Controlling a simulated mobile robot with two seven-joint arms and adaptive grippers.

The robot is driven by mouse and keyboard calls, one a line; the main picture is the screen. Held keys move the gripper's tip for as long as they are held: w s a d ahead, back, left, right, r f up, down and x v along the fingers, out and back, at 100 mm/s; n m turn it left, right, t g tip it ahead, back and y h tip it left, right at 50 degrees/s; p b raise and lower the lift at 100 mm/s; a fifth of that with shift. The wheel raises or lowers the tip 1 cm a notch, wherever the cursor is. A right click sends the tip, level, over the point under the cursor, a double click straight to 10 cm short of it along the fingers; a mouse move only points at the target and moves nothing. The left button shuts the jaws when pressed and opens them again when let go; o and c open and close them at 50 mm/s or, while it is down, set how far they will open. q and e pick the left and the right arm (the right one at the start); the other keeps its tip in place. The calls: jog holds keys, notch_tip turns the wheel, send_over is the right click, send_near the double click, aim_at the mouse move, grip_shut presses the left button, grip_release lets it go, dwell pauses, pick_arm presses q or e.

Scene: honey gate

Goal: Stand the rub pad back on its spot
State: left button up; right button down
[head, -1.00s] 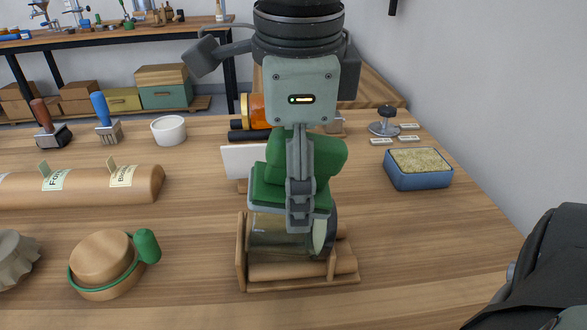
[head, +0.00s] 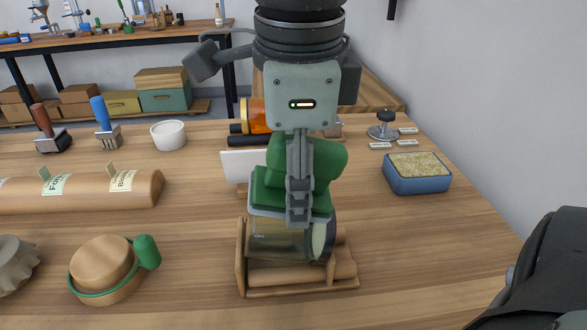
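The rub pad (head: 266,188) is green with a pale grey underside and a rounded green upper part. My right gripper (head: 299,212) points down at the middle of the head view and is shut on the pad, one finger passing in front of it. The pad is just above or against a clear glass jar (head: 275,243) lying on its side in a wooden cradle (head: 300,291). Whether they touch is hidden. Its spot is not clearly marked in view. My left gripper is out of view.
A white card (head: 233,166) stands behind the pad, near an amber jar (head: 258,114). A blue tray of grains (head: 417,181) and a metal hand stamp (head: 384,125) stand right. The right-front table is clear.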

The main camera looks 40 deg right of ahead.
aim_at(316, 142)
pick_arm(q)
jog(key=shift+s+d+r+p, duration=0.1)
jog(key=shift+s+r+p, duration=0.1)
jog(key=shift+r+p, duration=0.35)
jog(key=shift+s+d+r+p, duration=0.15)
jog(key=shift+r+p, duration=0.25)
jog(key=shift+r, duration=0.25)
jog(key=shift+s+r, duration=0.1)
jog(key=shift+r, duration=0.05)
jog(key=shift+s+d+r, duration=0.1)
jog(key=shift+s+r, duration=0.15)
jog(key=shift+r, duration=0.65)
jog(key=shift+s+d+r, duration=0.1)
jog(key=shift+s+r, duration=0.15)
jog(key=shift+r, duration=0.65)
